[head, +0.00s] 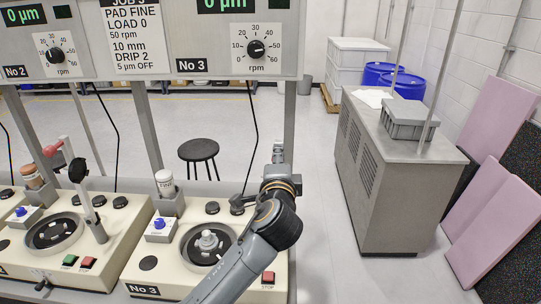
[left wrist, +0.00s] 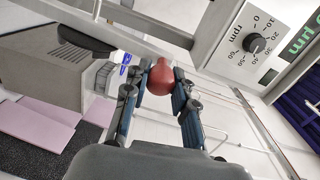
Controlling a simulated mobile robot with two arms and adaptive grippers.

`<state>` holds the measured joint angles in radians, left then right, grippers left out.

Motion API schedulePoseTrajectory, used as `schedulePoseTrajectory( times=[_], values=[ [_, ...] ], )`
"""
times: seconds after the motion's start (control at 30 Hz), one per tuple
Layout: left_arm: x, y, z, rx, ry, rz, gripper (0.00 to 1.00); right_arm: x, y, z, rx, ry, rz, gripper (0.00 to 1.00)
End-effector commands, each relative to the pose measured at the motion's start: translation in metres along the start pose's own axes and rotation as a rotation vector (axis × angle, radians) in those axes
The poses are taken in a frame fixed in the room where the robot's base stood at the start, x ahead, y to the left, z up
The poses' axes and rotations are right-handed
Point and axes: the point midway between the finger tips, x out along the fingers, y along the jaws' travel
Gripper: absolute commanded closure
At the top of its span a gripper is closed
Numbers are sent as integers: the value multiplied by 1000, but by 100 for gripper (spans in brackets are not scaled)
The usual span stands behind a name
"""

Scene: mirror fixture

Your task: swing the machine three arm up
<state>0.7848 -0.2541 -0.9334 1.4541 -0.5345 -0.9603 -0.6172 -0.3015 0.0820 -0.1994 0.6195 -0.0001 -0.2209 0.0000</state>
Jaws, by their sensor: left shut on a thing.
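Machine three (head: 139,265) is a cream bench unit marked No 3, low in the middle of the head view. A grey stepped piece (head: 207,240) sits in the middle of its round dark plate. My left arm crosses in front of its right side, and my wrist is at the unit's back right. My left gripper (left wrist: 160,92) is shut on a red ball knob (left wrist: 160,77), one finger on each side of it. The rest of the swing arm under the knob is hidden by my arm or too unclear to trace. My right gripper is in neither view.
Machine two (head: 85,245) stands to the left, its arm with a red knob (head: 52,148) raised. A dial panel (head: 235,50) and its post are close to my wrist. A grey cabinet (head: 390,190) stands right across open floor. A black stool (head: 198,150) is behind.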

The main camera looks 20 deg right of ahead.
Motion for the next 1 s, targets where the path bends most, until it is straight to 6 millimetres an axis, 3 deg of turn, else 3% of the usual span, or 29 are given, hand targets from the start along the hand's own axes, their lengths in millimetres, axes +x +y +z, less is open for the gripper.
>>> schedulePoseTrajectory(
  times=[0.37, 0.4, 0.5, 0.53, 0.87, 1.0],
  values=[
    [-2, -1, -5, 7, 7, -2, 100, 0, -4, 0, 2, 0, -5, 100],
    [-2, -1, -5, 7, 8, -2, 72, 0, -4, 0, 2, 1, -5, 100],
    [-2, 0, -5, 7, 7, -2, 52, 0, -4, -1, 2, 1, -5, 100],
    [-2, 0, -4, 7, 7, -1, 50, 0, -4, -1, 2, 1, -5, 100],
    [-3, 1, -3, 6, 4, 1, 50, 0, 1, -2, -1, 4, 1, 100],
    [-15, 1, -4, 6, 5, 0, 50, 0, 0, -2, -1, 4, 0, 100]
  ],
)
